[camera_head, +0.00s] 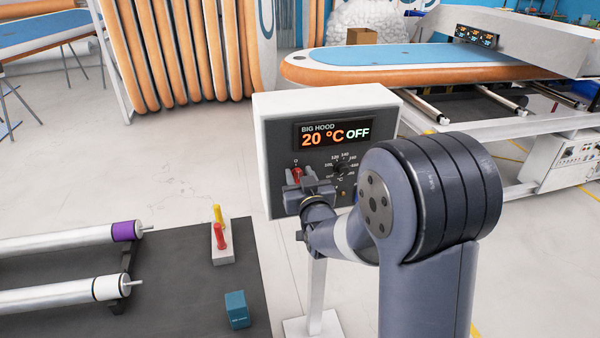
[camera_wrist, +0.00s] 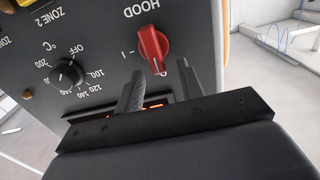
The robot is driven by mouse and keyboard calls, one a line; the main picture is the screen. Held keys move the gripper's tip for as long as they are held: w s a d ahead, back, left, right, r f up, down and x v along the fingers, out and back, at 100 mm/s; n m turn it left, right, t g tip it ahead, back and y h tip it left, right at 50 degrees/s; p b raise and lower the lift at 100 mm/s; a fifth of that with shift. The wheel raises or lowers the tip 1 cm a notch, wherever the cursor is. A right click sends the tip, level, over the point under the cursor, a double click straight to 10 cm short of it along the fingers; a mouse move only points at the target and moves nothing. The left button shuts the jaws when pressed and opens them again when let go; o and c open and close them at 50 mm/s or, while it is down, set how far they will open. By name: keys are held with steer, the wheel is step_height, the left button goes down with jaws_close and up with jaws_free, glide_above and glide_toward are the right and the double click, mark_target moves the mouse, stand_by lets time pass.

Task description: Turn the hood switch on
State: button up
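The hood control box (camera_head: 385,97) stands on a white post, and its display (camera_head: 331,134) reads "BIG HOOD 20 °C OFF". The red hood switch (camera_head: 297,173) is at the lower left of its face, partly hidden by my gripper (camera_head: 308,188). In the wrist view, turned about upside down, the red switch (camera_wrist: 153,48) sits under the label HOOD, with its white mark toward my fingers and an "I" mark to its left. My gripper (camera_wrist: 158,84) is open, its two dark fingers apart near the switch's marked end. I cannot tell whether they touch it.
A black temperature knob (camera_wrist: 70,72) is beside the switch. A board (camera_head: 400,60) lies on a machine behind.

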steer(key=shift+w, duration=0.15)
jaws_close()
stand_by(0.4)
